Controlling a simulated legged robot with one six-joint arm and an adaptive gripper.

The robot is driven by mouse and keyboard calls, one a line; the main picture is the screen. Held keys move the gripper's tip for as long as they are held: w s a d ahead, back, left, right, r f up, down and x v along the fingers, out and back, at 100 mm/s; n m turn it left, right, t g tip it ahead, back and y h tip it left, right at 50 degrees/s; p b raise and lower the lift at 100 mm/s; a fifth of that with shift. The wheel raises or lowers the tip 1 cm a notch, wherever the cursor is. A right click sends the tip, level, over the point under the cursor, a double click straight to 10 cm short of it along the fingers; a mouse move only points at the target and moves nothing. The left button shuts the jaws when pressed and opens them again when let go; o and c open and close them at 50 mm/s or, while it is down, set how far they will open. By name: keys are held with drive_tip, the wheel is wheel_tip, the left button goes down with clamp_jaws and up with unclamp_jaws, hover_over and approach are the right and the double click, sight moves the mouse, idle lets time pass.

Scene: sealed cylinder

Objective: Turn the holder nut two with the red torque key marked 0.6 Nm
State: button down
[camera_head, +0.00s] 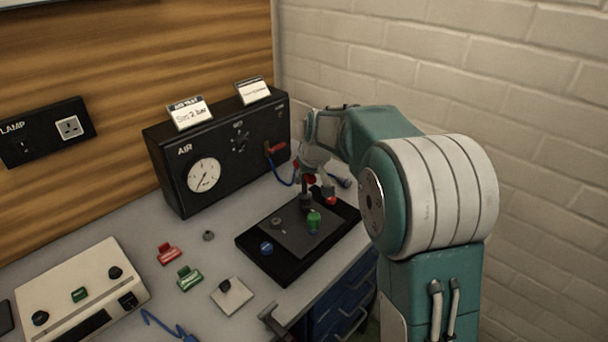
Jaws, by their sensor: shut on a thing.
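My gripper (317,196) points down over the far part of a black tray (285,277) with a grey plate on it. It is shut on a red thing (311,179), seen in part between the fingers, which looks like the red torque key; its marking cannot be read. Another red piece (331,201) shows at the right fingertip. A green cylinder (314,221) stands upright on the plate in front of the gripper. A dark round nut (276,222) and a blue knob (266,248) are to its left. The fingers hide what lies under them, so contact with a nut cannot be told.
A black AIR box (165,172) with a gauge, red lever and blue hose stands close behind the gripper. Red (169,253) and green (189,278) labelled blocks, a white pad (232,297) and a beige control box (83,290) lie left. A brick wall (540,90) bounds the right.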

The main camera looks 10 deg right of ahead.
drive_tip(key=shift+w+r, duration=0.1)
drive_tip(key=shift+r, duration=1.45)
wheel_tip(320, 180, up, 3)
drive_tip(key=shift+f, duration=2.35)
drive_tip(key=shift+f, duration=1.15)
drive_tip(key=shift+m+h, duration=1.2)
drive_tip(key=shift+m, duration=1.4)
